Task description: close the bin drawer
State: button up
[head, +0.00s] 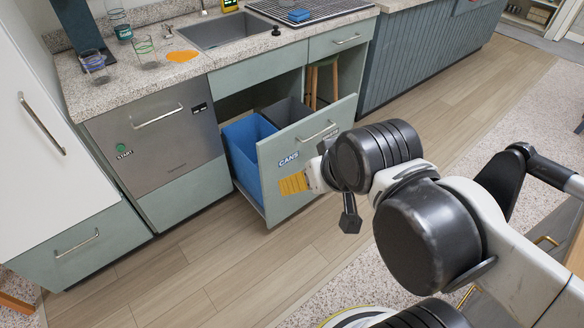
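The bin drawer (300,158) is pulled out from under the counter. Its front is pale green, with a metal handle and a "CANS" label. A blue bin (246,150) and a grey bin (284,112) sit inside it. My gripper (345,200) is in front of the drawer front, near its lower right part. An orange-yellow piece (293,183) shows against the drawer front beside my gripper. My wrist hides part of the drawer's right side. I cannot tell whether my gripper touches the front or how its fingers stand.
A dishwasher (158,135) stands left of the drawer, under the counter with a sink (228,30). Glasses (93,62) stand on the counter. A wooden stool (322,82) is under the counter to the right. The wooden floor (215,270) before the cabinets is clear.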

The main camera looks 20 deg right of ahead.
aim_at(279, 142)
jog(key=i+j+z, duration=0.15)
jog(key=i+j, duration=0.65)
jog(key=i, duration=0.15)
